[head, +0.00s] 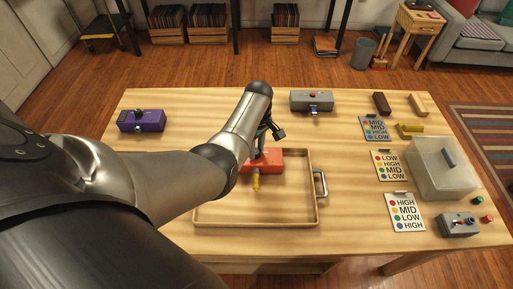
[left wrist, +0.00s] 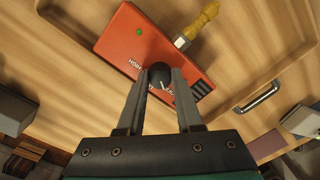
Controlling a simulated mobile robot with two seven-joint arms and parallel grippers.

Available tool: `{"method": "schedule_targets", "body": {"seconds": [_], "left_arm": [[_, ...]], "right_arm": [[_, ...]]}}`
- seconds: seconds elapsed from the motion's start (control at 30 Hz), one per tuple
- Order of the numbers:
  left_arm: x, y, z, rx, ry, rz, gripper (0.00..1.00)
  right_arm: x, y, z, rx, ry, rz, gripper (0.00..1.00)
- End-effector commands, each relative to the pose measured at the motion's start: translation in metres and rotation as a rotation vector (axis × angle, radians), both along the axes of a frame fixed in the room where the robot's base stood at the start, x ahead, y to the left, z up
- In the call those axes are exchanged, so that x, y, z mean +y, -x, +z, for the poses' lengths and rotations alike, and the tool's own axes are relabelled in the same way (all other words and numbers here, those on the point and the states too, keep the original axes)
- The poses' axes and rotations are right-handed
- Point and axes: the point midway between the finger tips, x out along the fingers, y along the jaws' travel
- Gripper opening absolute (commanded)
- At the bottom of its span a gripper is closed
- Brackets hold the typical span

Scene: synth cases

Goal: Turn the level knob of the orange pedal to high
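The orange pedal (head: 268,156) sits in the back part of a shallow wooden tray (head: 312,190); it also fills the upper middle of the left wrist view (left wrist: 125,40). Its round dark level knob (left wrist: 159,74) has a pale pointer mark aimed at the lower right there. My arm hides the knob in the head view. My left gripper (head: 268,138) is above the pedal. In the left wrist view its two fingers (left wrist: 159,78) stand apart on either side of the knob; whether they press on it is unclear. My right gripper is out of view.
A yellow plug (head: 255,182) is at the pedal's front. A purple pedal (head: 142,121) and grey pedal (head: 311,101) stand at left and back. Label cards (head: 404,212), a clear-lidded box (head: 440,172) and a small grey box (head: 458,225) are at right.

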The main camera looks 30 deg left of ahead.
Motion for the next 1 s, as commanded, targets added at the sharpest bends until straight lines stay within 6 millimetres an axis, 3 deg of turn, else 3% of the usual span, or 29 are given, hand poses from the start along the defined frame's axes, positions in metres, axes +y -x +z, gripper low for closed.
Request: {"method": "schedule_targets", "body": {"seconds": [0.03, 0.3, 0.73, 1.0], "left_arm": [[0.000, 0.000, 0.000, 0.000, 0.000, 0.000, 0.28], [0.000, 0.000, 0.000, 0.000, 0.000, 0.000, 0.00], [0.000, 0.000, 0.000, 0.001, 0.001, -0.025, 0.00], [0.000, 0.001, 0.002, 0.002, 0.000, -0.162, 0.00]], "right_arm": [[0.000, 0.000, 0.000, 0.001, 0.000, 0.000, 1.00], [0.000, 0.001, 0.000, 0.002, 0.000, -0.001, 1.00], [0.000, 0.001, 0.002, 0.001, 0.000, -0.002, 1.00], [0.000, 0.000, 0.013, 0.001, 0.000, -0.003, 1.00]]}}
